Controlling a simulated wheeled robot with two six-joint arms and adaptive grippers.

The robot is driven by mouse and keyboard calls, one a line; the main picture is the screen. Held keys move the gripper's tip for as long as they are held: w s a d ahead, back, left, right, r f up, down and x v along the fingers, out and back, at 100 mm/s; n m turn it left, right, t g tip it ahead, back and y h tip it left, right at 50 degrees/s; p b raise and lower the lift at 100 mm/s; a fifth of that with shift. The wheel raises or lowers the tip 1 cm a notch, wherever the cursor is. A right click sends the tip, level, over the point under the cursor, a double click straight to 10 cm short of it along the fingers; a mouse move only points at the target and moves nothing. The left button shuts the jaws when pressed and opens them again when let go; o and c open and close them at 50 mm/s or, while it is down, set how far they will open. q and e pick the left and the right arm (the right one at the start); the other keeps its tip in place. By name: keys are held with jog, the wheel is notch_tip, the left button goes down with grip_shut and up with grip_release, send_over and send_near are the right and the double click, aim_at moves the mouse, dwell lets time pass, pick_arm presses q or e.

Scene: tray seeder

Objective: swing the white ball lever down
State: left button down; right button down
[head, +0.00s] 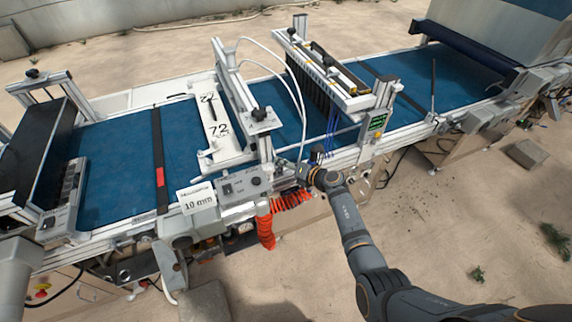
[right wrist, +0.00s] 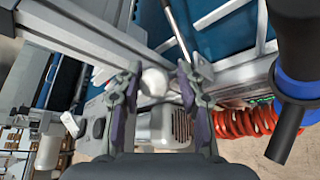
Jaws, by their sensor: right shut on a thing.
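The white ball (right wrist: 155,81) of the lever shows in the right wrist view, between the two fingers of my right gripper (right wrist: 160,88). The fingers are shut on the ball, one on each side. A thin metal rod (right wrist: 176,28) runs up beyond it, but I cannot tell whether it joins the ball. In the head view my right gripper (head: 302,172) is at the near side rail of the machine, beside the control box. There the ball is too small or hidden to make out. My left gripper is in neither view.
The tray seeder has a blue conveyor belt (head: 115,140). A grey control box (head: 245,184) and orange coiled hoses (head: 266,230) are just left of my right gripper. A sign reading 10 mm (head: 198,199) stands on the near rail. Open sandy ground lies at the right.

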jog(key=shift+w+a+r, duration=0.1)
jog(key=shift+w+r, duration=0.15)
jog(key=shift+r, duration=0.3)
jog(key=c, duration=1.1)
grip_release()
jog(key=shift+f, duration=0.1)
jog(key=shift+o, duration=1.4)
jog(key=shift+w+a+f, duration=0.1)
jog(key=shift+f, duration=0.2)
jog(key=shift+s+d, duration=0.35)
jog(key=shift+s, duration=0.1)
jog(key=v, duration=1.1)
